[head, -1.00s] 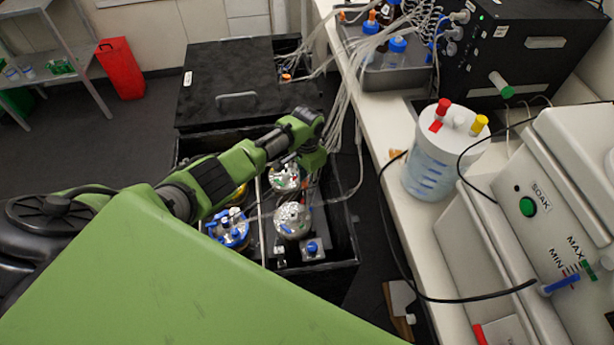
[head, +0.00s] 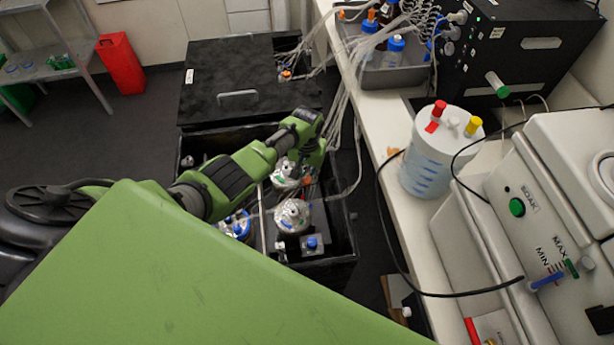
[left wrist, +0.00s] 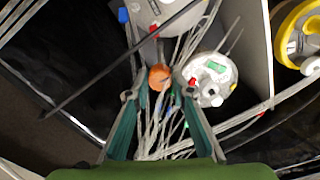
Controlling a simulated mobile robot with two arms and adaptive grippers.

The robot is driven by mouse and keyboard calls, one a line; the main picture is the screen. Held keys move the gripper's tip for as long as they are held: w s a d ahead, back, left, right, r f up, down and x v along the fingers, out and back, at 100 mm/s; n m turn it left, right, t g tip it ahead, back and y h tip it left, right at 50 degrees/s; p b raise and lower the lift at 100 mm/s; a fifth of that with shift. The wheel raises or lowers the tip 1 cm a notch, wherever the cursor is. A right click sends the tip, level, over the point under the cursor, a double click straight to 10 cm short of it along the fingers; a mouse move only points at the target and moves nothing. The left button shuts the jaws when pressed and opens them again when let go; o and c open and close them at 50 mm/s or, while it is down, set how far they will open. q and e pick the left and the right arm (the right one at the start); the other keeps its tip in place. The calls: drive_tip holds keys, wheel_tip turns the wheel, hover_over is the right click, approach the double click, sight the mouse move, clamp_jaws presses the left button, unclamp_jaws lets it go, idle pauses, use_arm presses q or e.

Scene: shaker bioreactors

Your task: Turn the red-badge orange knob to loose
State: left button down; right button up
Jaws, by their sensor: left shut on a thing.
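The orange knob (left wrist: 159,77) shows in the left wrist view, between the two fingertips of my left gripper (left wrist: 160,92). The gripper is shut on it, with a fingertip at each side. A small red mark lies just above the knob, but I cannot tell whether it is the knob's badge. The knob's pointer or setting cannot be read. In the head view my left gripper (head: 308,168) reaches down into the black open box (head: 345,235), beside a silver-topped vessel (head: 286,172). The fingertips are mostly hidden there. My right gripper is not in view.
Another silver-topped vessel (head: 292,215) and a blue-topped one (head: 236,226) stand in the box. Many pale tubes (left wrist: 165,135) run close around the gripper. A grey divider (left wrist: 258,45) stands to the right in the wrist view. The white bench (head: 400,215) borders the box.

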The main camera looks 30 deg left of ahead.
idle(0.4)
use_arm(q)
drive_tip(key=c, duration=1.8)
unclamp_jaws()
wheel_tip(320, 180, up, 12)
drive_tip(key=shift+r, duration=0.1)
